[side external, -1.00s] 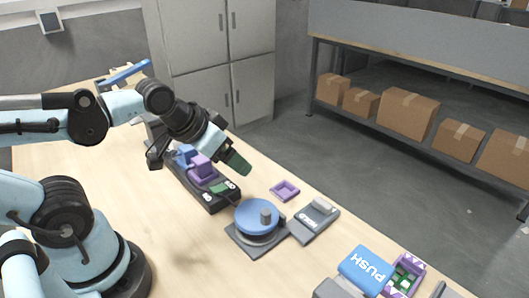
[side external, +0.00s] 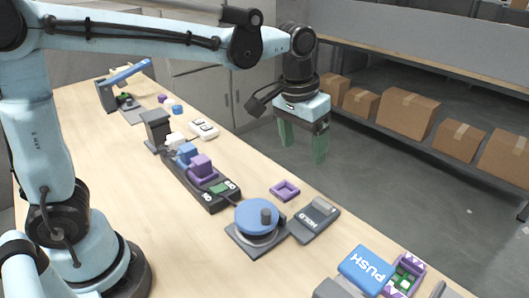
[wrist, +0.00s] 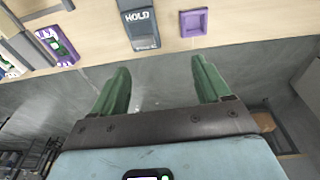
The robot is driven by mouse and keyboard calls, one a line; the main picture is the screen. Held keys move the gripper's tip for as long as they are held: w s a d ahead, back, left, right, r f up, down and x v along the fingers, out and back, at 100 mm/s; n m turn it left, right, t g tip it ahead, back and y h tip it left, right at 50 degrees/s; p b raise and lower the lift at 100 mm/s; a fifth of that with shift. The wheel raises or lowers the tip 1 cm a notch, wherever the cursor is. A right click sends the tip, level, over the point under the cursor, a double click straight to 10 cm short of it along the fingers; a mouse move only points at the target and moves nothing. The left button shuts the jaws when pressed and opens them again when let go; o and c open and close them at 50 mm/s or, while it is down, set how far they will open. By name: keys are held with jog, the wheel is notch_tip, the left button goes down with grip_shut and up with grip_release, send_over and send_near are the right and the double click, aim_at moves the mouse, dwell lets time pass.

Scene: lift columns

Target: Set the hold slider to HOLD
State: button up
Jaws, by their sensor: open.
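The hold slider (side external: 311,222) is a dark grey block lying near the table's far edge, with white HOLD lettering on its top. Its lighter grey knob (side external: 322,206) sits at the end away from the lettering. In the wrist view, the hold slider (wrist: 139,22) is at the top middle, with its knob (wrist: 146,42) at the lower end. My gripper (side external: 302,152) has green fingers, is open and empty, and hangs pointing down above and beyond the far table edge. It is apart from the slider. In the wrist view, my gripper (wrist: 160,75) shows both fingers spread.
A blue PUSH block (side external: 364,268) and purple box (side external: 405,272) are to the right. A dark rack (side external: 205,185) with blocks lies left.

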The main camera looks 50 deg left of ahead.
jog(key=g, duration=0.2)
send_near(321, 203)
notch_tip(321, 203, down, 9)
jog(key=shift+s+d, duration=0.1)
jog(key=shift+d, duration=0.05)
dwell(0.4)
jog(key=shift+c, duration=0.2)
